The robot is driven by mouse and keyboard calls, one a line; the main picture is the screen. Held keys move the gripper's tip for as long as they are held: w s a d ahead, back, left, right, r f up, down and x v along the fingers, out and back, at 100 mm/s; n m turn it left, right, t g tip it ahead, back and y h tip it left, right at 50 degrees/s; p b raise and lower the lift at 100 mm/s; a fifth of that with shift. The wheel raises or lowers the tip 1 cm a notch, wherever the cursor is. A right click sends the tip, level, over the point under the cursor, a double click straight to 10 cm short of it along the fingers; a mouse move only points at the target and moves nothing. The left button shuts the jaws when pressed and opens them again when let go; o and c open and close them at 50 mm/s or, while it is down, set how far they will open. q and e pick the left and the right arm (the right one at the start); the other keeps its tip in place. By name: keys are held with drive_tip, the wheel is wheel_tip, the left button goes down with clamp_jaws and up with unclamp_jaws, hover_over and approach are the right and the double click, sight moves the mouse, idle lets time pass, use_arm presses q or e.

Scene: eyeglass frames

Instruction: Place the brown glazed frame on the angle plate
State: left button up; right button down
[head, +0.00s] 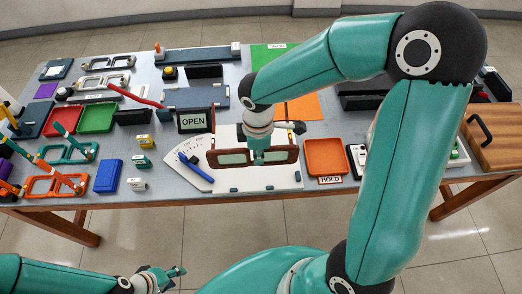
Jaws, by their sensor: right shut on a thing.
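The brown glazed frame (231,158) has a dark brown rim and pale lenses. It is at the middle of the table, over a white board (275,179). My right gripper (258,156) reaches down from above and is shut on the frame near its middle, hiding part of it. I cannot tell whether the frame touches the board. A white fan-shaped plate (185,153) with markings and a blue pointer lies just left of the frame; it looks like an angle scale. My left gripper (165,278) is low at the front, off the table; its finger opening is unclear.
An OPEN sign (195,121) stands behind the fan-shaped plate. An orange tray (326,157) with a HOLD label (330,180) lies to the right. Other frames, red and green trays (97,118) and a blue block (108,176) crowd the left. A wooden box (492,135) is far right.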

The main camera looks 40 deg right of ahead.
drive_tip(key=shift+f+b, duration=0.1)
drive_tip(key=shift+b, duration=0.2)
wheel_tip(320, 180, down, 6)
drive_tip(key=b, duration=0.5)
drive_tip(key=shift+w+r, duration=0.1)
drive_tip(key=shift+r, duration=0.1)
drive_tip(key=shift+f+b, duration=2.25)
drive_tip(key=shift+f, duration=0.35)
drive_tip(key=shift+r, duration=0.1)
drive_tip(key=c, duration=1.1)
unclamp_jaws()
drive_tip(key=shift+c, duration=0.2)
wheel_tip(320, 180, up, 12)
drive_tip(key=shift+f, duration=0.1)
